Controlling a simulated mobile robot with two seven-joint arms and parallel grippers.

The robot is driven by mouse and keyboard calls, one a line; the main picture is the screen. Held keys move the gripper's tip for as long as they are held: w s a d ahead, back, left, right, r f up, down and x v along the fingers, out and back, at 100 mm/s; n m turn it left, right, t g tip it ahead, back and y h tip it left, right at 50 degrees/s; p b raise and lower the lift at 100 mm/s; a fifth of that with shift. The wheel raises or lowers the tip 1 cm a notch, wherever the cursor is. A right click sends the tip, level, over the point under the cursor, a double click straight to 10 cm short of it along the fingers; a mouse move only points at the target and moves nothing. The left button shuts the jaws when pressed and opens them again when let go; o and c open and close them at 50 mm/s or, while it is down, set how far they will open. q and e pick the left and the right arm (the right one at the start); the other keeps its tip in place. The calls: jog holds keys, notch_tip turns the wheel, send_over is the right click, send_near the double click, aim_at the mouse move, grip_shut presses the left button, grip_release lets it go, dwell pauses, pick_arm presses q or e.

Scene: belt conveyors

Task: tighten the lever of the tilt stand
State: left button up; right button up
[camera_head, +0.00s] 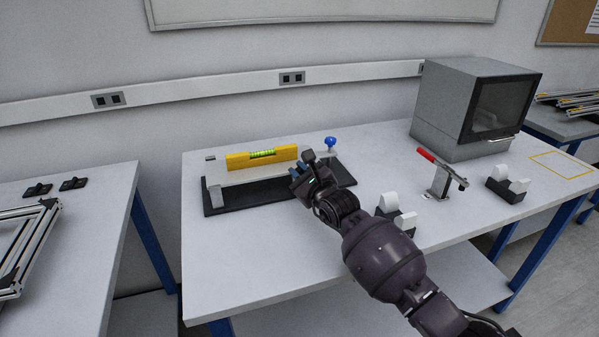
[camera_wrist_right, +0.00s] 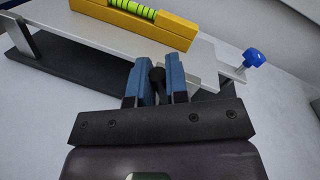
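The tilt stand has a black base (camera_head: 228,206) and a light grey plate (camera_head: 240,174). A yellow spirit level (camera_head: 262,157) lies along the plate, with a green vial. A blue knob (camera_head: 330,142) stands at the stand's right end; it also shows in the right wrist view (camera_wrist_right: 254,57). My right gripper (camera_head: 298,173) is at the front edge of the stand. In the right wrist view its blue fingers (camera_wrist_right: 160,80) are close together on both sides of a black lever (camera_wrist_right: 157,76) with a rounded end. The lever's lower part is hidden. My left gripper is not in view.
A red-handled clamp (camera_head: 440,172) and black holders with white pieces (camera_head: 508,185) stand on the right of the table (camera_head: 262,270). A grey box with a dark window (camera_head: 470,105) is behind them. The table's front left is clear.

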grip_shut()
jog(key=shift+w+d+r+m, duration=0.1)
jog(key=shift+d+m, duration=0.3)
jog(key=shift+m, duration=0.6)
jog(key=shift+w+d+r+m+t, duration=0.1)
jog(key=shift+d+m+t, duration=0.2)
jog(key=shift+m, duration=0.6)
jog(key=shift+w+d+f+m+t, duration=0.2)
jog(key=shift+d+m, duration=0.25)
jog(key=shift+m, duration=0.45)
jog(key=shift+w+d+r+m+t, duration=0.1)
jog(key=shift+d+r+m+t, duration=0.2)
jog(key=shift+m, duration=0.6)
jog(key=shift+f, duration=0.15)
jog(key=o, duration=0.7)
grip_release()
jog(key=shift+s, duration=0.1)
